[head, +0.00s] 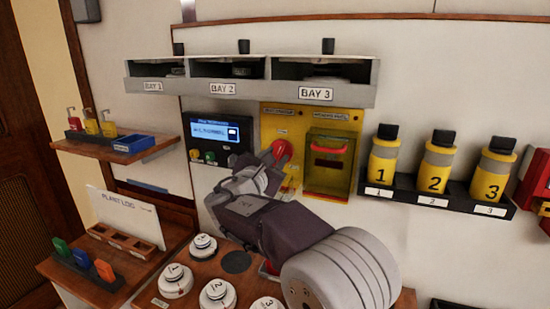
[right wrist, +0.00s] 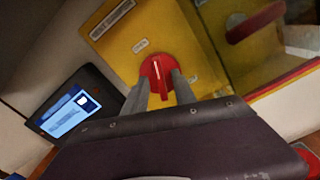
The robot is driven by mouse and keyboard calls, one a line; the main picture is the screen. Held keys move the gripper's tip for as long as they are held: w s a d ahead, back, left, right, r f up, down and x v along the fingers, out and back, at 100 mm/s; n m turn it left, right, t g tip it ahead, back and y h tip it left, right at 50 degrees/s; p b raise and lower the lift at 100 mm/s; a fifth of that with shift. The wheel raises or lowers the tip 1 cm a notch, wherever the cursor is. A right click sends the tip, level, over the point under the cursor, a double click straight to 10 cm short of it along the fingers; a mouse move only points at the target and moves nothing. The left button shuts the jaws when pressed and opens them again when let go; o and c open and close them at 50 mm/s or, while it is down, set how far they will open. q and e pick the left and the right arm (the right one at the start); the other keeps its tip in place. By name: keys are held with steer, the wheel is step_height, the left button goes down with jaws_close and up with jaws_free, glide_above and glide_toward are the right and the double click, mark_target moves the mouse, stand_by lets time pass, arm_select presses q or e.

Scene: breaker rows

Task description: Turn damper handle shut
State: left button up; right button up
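A round red handle (head: 281,152) with a raised grip sits on the left part of the yellow wall panel (head: 283,122). In the right wrist view the red handle (right wrist: 157,70) shows a white line along its grip, which points up and slightly left there. My right gripper (head: 270,166) is at the handle. In the right wrist view its fingers (right wrist: 161,86) stand apart, one on each side of the grip, with a gap visible. Contact cannot be made out. My left gripper is not in view.
A clear-covered box (head: 331,180) with a red bar adjoins the handle on the right. A lit display (head: 216,132) is on the left. Bay shelf (head: 250,93) overhangs above; yellow bottles (head: 436,163) stand right.

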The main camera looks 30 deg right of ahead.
jaws_close()
steer(key=shift+f+m+b, duration=0.2)
steer(key=shift+m+b, duration=0.2)
steer(key=shift+b, duration=0.4)
steer(key=m+b, duration=0.3)
steer(key=b, duration=0.1)
steer(key=m+b, duration=0.3)
steer(key=b, duration=0.1)
steer(key=shift+f+m, duration=0.2)
steer(key=shift+m, duration=0.2)
steer(key=m+b, duration=0.2)
steer(key=m, duration=0.1)
steer(key=shift+b, duration=0.4)
steer(key=shift+r+m+b, duration=0.1)
steer(key=shift+m+b, duration=0.7)
steer(key=shift+m, duration=0.8)
